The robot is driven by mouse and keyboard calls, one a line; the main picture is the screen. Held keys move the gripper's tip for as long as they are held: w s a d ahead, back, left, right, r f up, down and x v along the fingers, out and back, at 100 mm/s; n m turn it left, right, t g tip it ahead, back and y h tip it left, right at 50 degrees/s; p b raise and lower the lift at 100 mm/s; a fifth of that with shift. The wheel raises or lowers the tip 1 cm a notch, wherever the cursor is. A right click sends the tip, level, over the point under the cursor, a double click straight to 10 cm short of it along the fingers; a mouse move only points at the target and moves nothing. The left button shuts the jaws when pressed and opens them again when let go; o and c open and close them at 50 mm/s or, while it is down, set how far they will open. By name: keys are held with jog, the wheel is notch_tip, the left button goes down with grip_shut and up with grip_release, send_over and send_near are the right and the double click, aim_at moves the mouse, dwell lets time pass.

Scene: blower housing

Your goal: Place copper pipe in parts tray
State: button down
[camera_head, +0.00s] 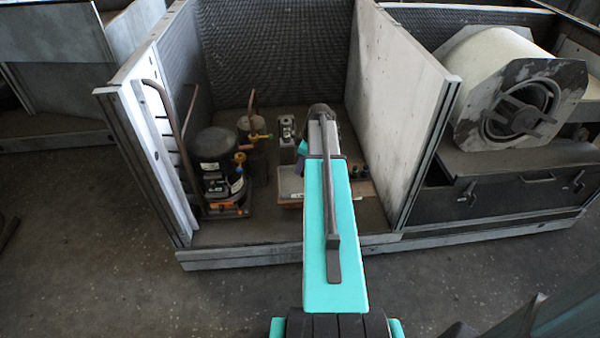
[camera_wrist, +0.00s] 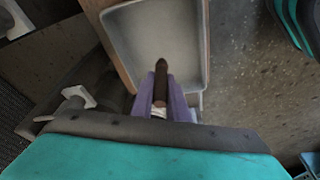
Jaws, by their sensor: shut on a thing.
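The copper pipe (camera_wrist: 161,78) is a short, dark brown piece in the wrist view. My gripper (camera_wrist: 168,88) has purple fingers that are shut on the pipe, one on each side. The pipe's far end overlaps the pale interior of the parts tray (camera_wrist: 155,30) in the picture. I cannot tell how high the pipe is above the tray floor. The tray looks empty where it shows.
A black compressor (camera_head: 214,148) stands left inside the open housing, with pipes and valves near it. The left panel (camera_head: 140,150) and right panel (camera_head: 402,100) wall in this bay. A large blower (camera_head: 510,95) sits in the bay to the right. Floor in front is clear.

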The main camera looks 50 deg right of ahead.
jog(key=shift+f, duration=1.75)
jog(key=shift+f+b, duration=0.15)
jog(key=shift+b, duration=0.15)
jog(key=c, duration=1.7)
grip_release()
jog(key=shift+r, duration=0.2)
jog(key=p+v, duration=0.1)
jog(key=v, duration=1.1)
